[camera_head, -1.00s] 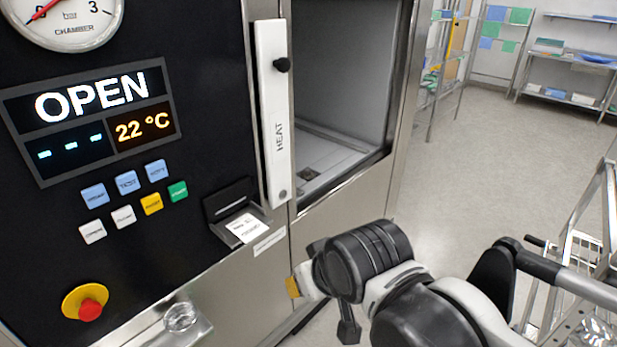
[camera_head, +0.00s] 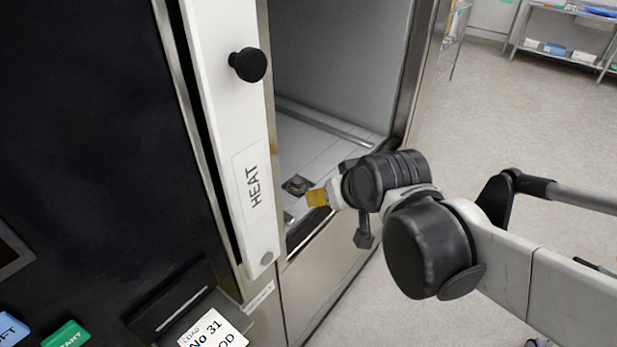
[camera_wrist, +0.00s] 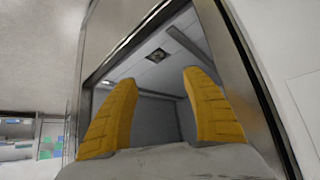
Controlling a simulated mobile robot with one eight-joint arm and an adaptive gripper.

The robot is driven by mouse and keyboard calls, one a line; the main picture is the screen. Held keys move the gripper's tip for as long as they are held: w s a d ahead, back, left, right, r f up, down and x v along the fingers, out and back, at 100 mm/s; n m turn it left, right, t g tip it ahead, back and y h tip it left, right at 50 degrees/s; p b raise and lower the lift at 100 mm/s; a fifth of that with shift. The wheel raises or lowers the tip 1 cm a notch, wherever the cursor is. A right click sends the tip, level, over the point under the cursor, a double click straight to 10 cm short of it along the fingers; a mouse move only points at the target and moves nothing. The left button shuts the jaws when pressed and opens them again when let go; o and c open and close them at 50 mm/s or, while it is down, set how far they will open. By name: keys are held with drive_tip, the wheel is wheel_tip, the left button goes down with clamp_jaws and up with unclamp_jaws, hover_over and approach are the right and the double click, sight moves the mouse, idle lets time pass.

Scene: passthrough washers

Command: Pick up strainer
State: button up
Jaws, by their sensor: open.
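A small dark square fitting (camera_head: 298,186) is set in the pale floor of the open washer chamber (camera_head: 335,90). It may be the strainer or its drain, but it is too small to tell. It also shows in the wrist view (camera_wrist: 158,54), beyond and between the fingertips. My gripper (camera_head: 317,198) is at the chamber's front opening, with its yellow finger close to the fitting in the picture. In the wrist view my gripper (camera_wrist: 158,77) has its two yellow fingers wide apart, with nothing between them.
A white panel marked HEAT (camera_head: 235,150) with a black knob (camera_head: 248,64) stands left of the opening. The steel frame (camera_head: 425,75) edges the right side. A label slot (camera_head: 185,310) is at lower left.

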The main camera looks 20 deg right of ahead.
drive_tip(key=w+f+t+b, duration=0.1)
drive_tip(key=w+f+b, duration=0.1)
drive_tip(key=w+f, duration=0.35)
drive_tip(key=w+f+t+b, duration=0.1)
drive_tip(key=w+f, duration=0.1)
drive_tip(key=w, duration=0.6)
drive_tip(key=t+b, duration=0.3)
drive_tip(key=b, duration=0.1)
approach(298, 180)
drive_tip(key=x, duration=0.4)
drive_tip(key=shift+d+f+p, duration=0.25)
drive_tip(key=shift+f+p, duration=0.05)
drive_tip(key=shift+p, duration=0.05)
drive_tip(key=b+x, duration=0.1)
drive_tip(key=x, duration=0.1)
drive_tip(key=b+x, duration=0.1)
drive_tip(key=x, duration=0.3)
drive_tip(key=shift+w+a+r+b, duration=0.2)
drive_tip(key=shift+a+b, duration=0.1)
drive_tip(key=shift+b, duration=0.1)
clamp_jaws()
